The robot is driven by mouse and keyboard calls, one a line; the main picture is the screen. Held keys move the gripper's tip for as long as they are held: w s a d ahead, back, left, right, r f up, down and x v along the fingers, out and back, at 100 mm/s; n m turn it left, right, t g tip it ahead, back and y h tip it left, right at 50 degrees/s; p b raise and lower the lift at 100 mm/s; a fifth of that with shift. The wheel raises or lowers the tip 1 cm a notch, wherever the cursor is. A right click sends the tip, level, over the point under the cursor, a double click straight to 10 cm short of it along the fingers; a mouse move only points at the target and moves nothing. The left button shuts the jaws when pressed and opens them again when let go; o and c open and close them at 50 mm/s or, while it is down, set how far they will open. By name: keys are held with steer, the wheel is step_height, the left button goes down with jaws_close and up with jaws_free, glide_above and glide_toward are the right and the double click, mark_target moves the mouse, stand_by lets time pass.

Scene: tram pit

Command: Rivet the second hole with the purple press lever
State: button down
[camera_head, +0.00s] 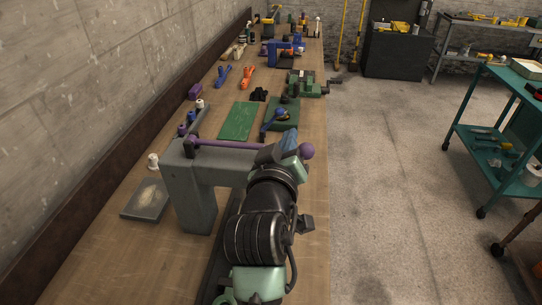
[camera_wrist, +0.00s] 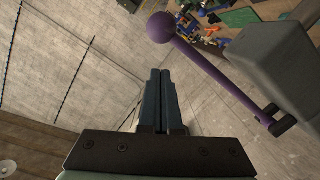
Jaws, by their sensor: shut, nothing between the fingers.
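The purple press lever (camera_head: 235,144) runs roughly level across the top of the grey press (camera_head: 195,185), from a pivot at the left to a round purple knob (camera_head: 306,151) at the right. My gripper (camera_head: 289,146) is beside the knob end, partly hidden behind my arm. In the wrist view the shut, empty fingers (camera_wrist: 161,80) point up the picture, with the lever (camera_wrist: 222,78) slanting to their right and its knob (camera_wrist: 160,27) beyond their tips. I cannot tell whether they touch. The work piece and its holes are hidden.
The press stands on a long wooden bench (camera_head: 125,245) along a wall. A grey plate (camera_head: 148,200) lies left of it. A green mat (camera_head: 238,121), a green vise (camera_head: 306,84) and loose tools lie beyond. A teal cart (camera_head: 500,115) stands right, across open floor.

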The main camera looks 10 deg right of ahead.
steer(key=b+v, duration=0.2)
steer(key=v, duration=0.8)
steer(key=shift+a+r+b, duration=0.3)
steer(key=shift+a+r, duration=0.1)
steer(key=c, duration=1.5)
jaws_free()
steer(key=shift+c, duration=0.2)
